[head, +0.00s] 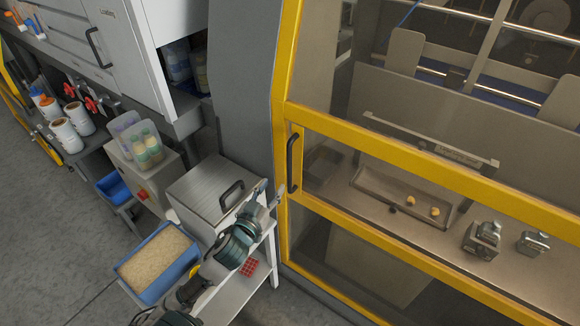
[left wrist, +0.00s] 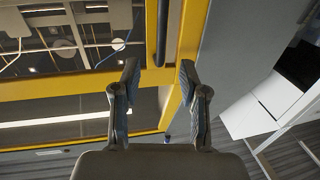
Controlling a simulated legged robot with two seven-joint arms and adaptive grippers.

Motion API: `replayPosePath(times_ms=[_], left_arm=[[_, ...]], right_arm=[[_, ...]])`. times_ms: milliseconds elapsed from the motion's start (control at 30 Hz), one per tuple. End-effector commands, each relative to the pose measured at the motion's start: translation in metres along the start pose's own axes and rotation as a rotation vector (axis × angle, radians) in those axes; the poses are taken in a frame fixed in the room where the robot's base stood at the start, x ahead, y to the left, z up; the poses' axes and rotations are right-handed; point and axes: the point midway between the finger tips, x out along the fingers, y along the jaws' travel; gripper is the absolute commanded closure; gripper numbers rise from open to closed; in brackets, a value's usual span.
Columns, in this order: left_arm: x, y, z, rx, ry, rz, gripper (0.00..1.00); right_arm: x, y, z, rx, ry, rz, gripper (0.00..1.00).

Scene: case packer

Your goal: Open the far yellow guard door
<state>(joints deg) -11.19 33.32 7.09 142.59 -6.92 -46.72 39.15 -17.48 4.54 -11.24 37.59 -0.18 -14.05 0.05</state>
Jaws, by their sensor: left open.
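The yellow guard door (head: 430,165) fills the right half of the head view, with clear panels, and looks closed. Its black upright bar handle (head: 292,162) sits on the door's left frame post. My left gripper (head: 271,190) is open and empty, just left of and below the handle in the head view. In the left wrist view the handle (left wrist: 162,35) shows beyond the fingertips, lined up with the gap between the two fingers (left wrist: 159,75). The fingers do not appear to touch it. My right gripper is not in view.
Left of the door stand a grey box (head: 205,195) with a black handle and a blue bin (head: 158,262) of pale granules, close to my left arm. Behind the door are a tray (head: 405,195) and metal parts (head: 482,240). Open floor (head: 45,245) lies at lower left.

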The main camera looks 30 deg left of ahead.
Motion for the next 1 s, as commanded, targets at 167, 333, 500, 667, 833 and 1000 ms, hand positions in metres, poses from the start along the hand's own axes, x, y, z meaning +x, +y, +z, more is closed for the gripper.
replayPosePath(times_ms=[167,333,500,667,833,1000], left_arm=[[0.012,0.001,0.007,0.004,0.004,0.001,0.57],[0.025,0.001,0.005,0.009,-0.002,-0.002,0.57],[0.057,0.003,-0.001,0.008,-0.004,-0.003,0.57],[0.093,0.001,-0.002,0.006,-0.004,-0.003,0.57],[0.118,-0.001,-0.001,0.005,-0.004,-0.003,0.57],[0.131,0.000,0.000,0.005,-0.004,-0.002,0.57]], right_arm=[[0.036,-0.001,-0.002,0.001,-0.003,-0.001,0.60],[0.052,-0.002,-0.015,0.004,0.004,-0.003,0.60],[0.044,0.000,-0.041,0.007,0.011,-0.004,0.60],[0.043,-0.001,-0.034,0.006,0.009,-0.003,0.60],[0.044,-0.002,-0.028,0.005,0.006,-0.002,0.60],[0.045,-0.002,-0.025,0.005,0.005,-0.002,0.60]])
